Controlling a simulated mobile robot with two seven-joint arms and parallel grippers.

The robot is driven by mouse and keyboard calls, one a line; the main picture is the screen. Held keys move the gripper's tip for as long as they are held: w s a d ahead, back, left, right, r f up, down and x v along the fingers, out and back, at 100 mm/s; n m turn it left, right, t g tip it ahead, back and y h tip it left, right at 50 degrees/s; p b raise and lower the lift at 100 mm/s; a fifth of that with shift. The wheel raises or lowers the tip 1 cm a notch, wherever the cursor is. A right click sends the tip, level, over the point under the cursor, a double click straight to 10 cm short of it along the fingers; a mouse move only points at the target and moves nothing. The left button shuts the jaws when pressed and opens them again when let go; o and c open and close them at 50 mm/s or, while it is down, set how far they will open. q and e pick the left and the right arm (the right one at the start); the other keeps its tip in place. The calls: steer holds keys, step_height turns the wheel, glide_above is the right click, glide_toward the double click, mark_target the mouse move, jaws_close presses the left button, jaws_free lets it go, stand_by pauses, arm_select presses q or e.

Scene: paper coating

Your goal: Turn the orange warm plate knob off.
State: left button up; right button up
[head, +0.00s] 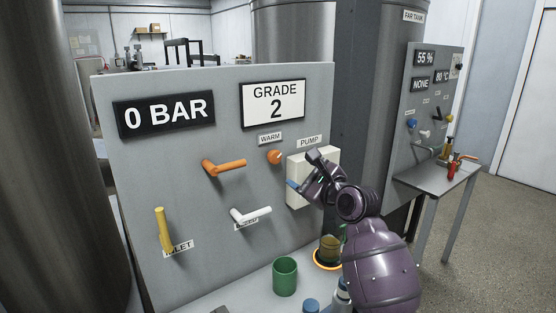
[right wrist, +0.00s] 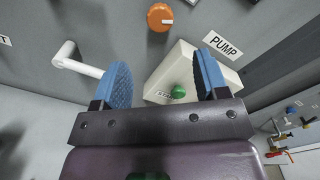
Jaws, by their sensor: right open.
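The orange warm plate knob (head: 274,156) is on the grey panel, under the WARM label and left of the PUMP label. In the right wrist view the round orange knob (right wrist: 160,17) is at the top, with a pale mark at its right side. My right gripper (head: 299,182) is in front of the cream pump box, below and right of the knob. In the right wrist view its blue fingers (right wrist: 163,75) are wide apart with nothing between them. The knob lies beyond the fingertips, untouched. My left gripper is out of view.
The cream pump box (head: 329,163) has a green button (right wrist: 180,91). An orange lever (head: 224,167), a white lever (head: 250,214) and a yellow lever (head: 163,228) stick out of the panel. A green cup (head: 285,277) and an amber-filled jar (head: 329,248) stand below.

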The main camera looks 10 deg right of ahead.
mark_target(276, 158)
steer(key=b+x, duration=0.1)
steer(key=x, duration=0.9)
steer(key=shift+w+a, duration=0.15)
steer(key=shift+w, duration=0.15)
